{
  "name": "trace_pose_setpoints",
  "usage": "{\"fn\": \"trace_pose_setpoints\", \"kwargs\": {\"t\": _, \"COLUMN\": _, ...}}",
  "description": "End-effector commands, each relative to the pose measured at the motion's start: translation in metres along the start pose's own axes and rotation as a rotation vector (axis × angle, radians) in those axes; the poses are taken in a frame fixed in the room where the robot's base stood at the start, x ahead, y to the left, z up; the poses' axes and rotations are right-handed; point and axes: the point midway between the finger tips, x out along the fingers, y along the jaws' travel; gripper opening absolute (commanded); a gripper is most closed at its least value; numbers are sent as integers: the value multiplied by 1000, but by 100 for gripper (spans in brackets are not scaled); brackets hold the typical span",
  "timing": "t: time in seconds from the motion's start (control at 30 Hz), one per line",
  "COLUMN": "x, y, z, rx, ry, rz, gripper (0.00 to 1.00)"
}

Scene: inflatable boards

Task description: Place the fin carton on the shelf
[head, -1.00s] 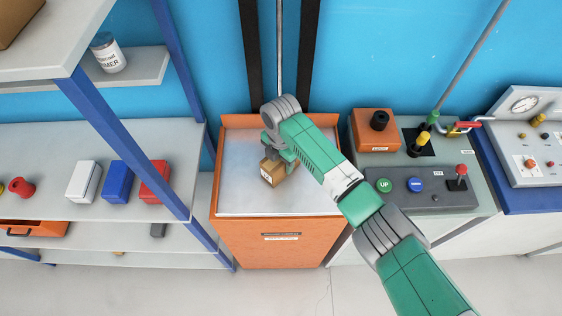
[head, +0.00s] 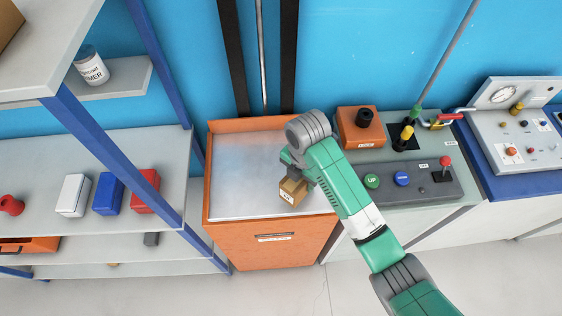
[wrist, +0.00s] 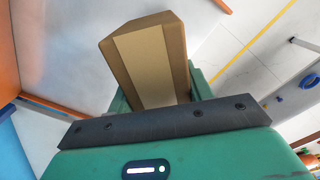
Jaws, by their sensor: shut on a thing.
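The fin carton (head: 292,192) is a small brown cardboard box with a pale label. My gripper (head: 289,178) is shut on it and holds it over the right front part of the orange bin's grey top (head: 245,190). In the wrist view the carton (wrist: 148,62) sticks out beyond the green gripper body (wrist: 165,118); the fingers are mostly hidden. The shelf unit (head: 60,150) with blue posts and grey boards stands at the left, apart from the carton. Its middle board holds white, blue and red boxes.
A white tin (head: 91,66) stands on a small upper shelf. A blue post (head: 115,150) rises at the shelf unit's front. A control panel (head: 415,184) with buttons and an orange box (head: 361,128) lie right of my arm.

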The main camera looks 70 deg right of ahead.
Motion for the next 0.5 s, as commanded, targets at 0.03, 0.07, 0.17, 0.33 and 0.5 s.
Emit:
{"fn": "trace_pose_setpoints", "kwargs": {"t": 0.03, "x": 0, "y": -12, "z": 0, "rx": 4, "ry": 3, "rz": 2, "gripper": 16}}
{"fn": "trace_pose_setpoints", "kwargs": {"t": 0.07, "x": -1, "y": -18, "z": -1, "rx": 3, "ry": 3, "rz": 2, "gripper": 16}}
{"fn": "trace_pose_setpoints", "kwargs": {"t": 0.17, "x": -2, "y": -33, "z": -1, "rx": 1, "ry": 1, "rz": 2, "gripper": 16}}
{"fn": "trace_pose_setpoints", "kwargs": {"t": 0.33, "x": -4, "y": -45, "z": 0, "rx": 0, "ry": -1, "rz": 0, "gripper": 16}}
{"fn": "trace_pose_setpoints", "kwargs": {"t": 0.5, "x": -5, "y": -46, "z": 0, "rx": -1, "ry": -1, "rz": 0, "gripper": 16}}
